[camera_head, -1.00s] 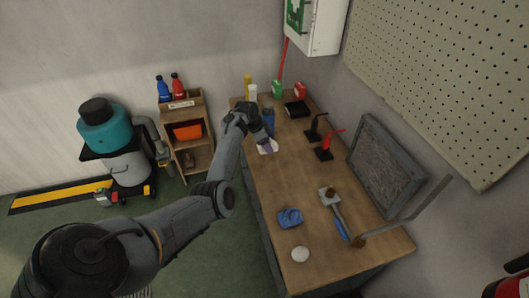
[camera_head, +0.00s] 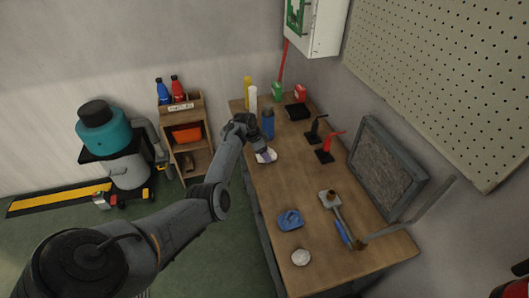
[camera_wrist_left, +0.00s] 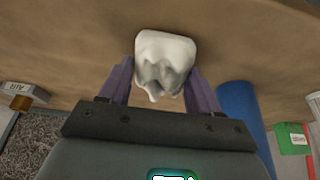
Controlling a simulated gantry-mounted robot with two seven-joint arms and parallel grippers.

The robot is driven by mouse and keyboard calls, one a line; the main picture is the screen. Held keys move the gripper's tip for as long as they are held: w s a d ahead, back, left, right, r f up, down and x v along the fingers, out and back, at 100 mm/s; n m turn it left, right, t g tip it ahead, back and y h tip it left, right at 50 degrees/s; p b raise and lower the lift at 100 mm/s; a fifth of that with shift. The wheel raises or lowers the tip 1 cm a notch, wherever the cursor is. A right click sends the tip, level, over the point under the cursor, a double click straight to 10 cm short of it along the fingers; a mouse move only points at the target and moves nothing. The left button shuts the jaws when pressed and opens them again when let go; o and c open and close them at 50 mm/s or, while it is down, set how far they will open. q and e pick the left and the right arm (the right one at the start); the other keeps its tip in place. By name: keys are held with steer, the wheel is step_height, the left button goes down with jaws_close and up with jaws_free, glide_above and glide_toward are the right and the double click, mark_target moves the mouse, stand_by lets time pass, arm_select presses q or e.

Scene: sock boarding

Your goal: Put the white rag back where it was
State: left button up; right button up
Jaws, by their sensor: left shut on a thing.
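The white rag (camera_head: 266,157) is at the left edge of the wooden workbench, below my left gripper (camera_head: 261,147) in the head view. In the left wrist view the white rag (camera_wrist_left: 166,58) is bunched between the two purple fingers of my left gripper (camera_wrist_left: 160,72), which are shut on it. Part of it hangs down between the fingers. I cannot tell whether its underside touches the bench. My right gripper is in neither view.
A blue bottle (camera_head: 268,123) stands close behind my left gripper. A blue rag (camera_head: 290,219), a round white item (camera_head: 301,257) and a brush (camera_head: 342,218) lie nearer on the bench (camera_head: 275,190). The bench middle is mostly clear. Black and red tools (camera_head: 326,150) stand at right.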

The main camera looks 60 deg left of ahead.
arm_select(q)
steer(key=o, duration=1)
steer(key=p+v, duration=0.3)
steer(key=v, duration=0.8)
steer(key=s+d+f+g+y, duration=0.1)
steer(key=s+d+f+y, duration=0.15)
steer(key=d, duration=0.45)
steer(key=s+d+f+y, duration=0.15)
steer(key=s+d, duration=0.25)
steer(key=d, duration=0.4)
steer(key=s+d+f+g+y, duration=0.1)
steer(key=s+d+f, duration=0.25)
steer(key=d, duration=0.35)
steer(key=s+d+h, duration=0.1)
steer(key=s+d, duration=0.3)
steer(key=d, duration=0.3)
steer(key=s+d+r+h, duration=0.1)
steer(key=s+d, duration=0.4)
steer(key=d, duration=0.3)
steer(key=s+d+r+n+t+h, duration=0.1)
steer(key=s+d+h, duration=0.1)
steer(key=s+d, duration=0.2)
steer(key=shift+s+d+r+p, duration=0.1)
steer(key=shift+s+d+p, duration=0.05)
steer(key=shift+d, duration=0.7)
steer(key=shift+s+d+r+p, duration=0.1)
steer(key=shift+s+d+p, duration=0.05)
steer(key=shift+d, duration=0.7)
